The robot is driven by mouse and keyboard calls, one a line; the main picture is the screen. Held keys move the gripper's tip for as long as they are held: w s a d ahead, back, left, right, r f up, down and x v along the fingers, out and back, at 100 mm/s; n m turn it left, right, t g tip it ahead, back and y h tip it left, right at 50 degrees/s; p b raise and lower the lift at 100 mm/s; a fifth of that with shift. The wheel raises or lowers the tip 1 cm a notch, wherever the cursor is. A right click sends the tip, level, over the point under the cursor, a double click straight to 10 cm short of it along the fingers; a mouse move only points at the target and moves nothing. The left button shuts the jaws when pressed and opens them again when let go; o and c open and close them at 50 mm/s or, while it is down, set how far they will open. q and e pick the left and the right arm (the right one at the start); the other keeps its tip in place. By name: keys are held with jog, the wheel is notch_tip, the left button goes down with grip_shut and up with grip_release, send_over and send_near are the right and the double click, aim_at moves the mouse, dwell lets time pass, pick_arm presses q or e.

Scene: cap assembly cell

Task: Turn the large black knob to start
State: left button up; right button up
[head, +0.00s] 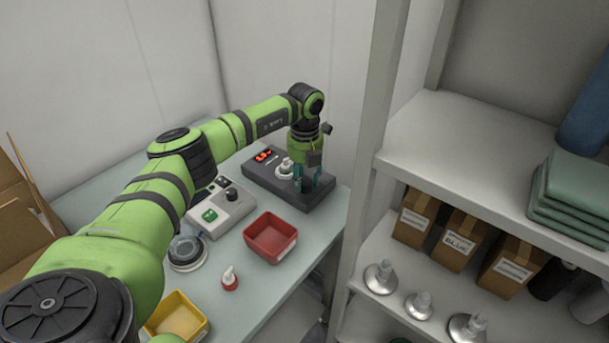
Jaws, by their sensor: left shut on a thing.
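The large black knob (308,188) is on the top of a dark box (262,178) with a lit red display, at the back right of the table. My left gripper (308,182) reaches down over it, with its teal fingers on either side, shut on the knob. The fingers partly hide the knob, so I cannot tell its angle. My right gripper is not in view.
A light grey box (236,212) with a green switch and smaller dark knobs stands left of the dark box. A red tray (270,238), a small red-and-white bottle (230,279) and a yellow tray (177,318) are nearer. A shelf post (372,130) rises close on the right.

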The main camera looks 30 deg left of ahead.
aim_at(305, 179)
pick_arm(q)
jog(key=shift+w+r+n, duration=0.1)
jog(key=shift+w+n, duration=0.05)
jog(key=shift+n, duration=0.25)
jog(key=o, duration=1)
jog(key=shift+o, duration=0.7)
jog(key=shift+w, duration=0.1)
notch_tip(305, 179, up, 12)
